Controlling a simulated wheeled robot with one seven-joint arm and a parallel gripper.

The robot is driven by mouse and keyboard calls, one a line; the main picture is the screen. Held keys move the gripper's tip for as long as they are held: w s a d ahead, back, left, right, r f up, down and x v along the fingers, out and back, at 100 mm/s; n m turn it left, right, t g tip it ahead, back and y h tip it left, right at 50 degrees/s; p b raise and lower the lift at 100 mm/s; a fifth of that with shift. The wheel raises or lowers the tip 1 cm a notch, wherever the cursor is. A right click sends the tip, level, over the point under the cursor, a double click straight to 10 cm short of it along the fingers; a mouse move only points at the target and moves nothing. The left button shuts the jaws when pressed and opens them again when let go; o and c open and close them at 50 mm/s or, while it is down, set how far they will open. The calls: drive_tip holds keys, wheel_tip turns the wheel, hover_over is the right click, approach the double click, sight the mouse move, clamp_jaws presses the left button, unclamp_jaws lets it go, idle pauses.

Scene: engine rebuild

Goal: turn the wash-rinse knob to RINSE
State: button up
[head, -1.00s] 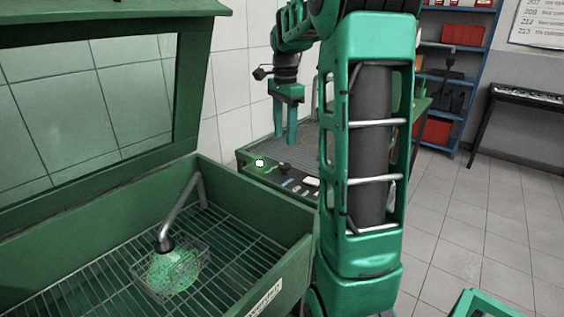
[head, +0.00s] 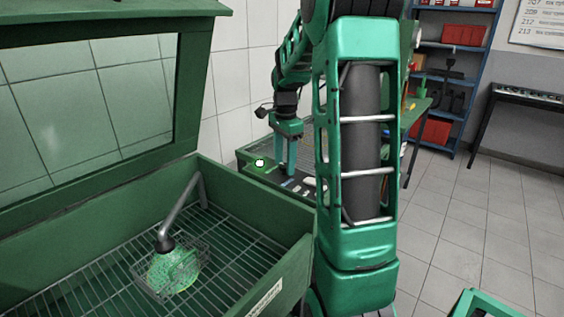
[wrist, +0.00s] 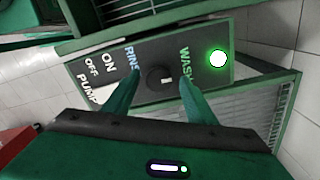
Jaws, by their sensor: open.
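The wash-rinse knob (wrist: 154,80) is a dark round knob on a grey control panel (wrist: 210,86), between a green WASH label (wrist: 185,64) on the right and a blue RINSE label (wrist: 131,58) on the left. Its small white mark lies toward the WASH side. My gripper (wrist: 159,76) is open, with one finger on each side of the knob; I cannot tell whether either finger touches it. In the head view, my gripper (head: 287,168) points down at the panel and the knob is hidden there.
A green lamp (wrist: 218,59) glows beside WASH, and ON, OFF and PUMP labels sit at the panel's left. The green wash tank (head: 282,268) holds a wire basket (head: 172,267) with a green-lit part under a bent spout.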

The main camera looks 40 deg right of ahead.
drive_tip(key=c, duration=1)
drive_tip(key=shift+c, duration=0.2)
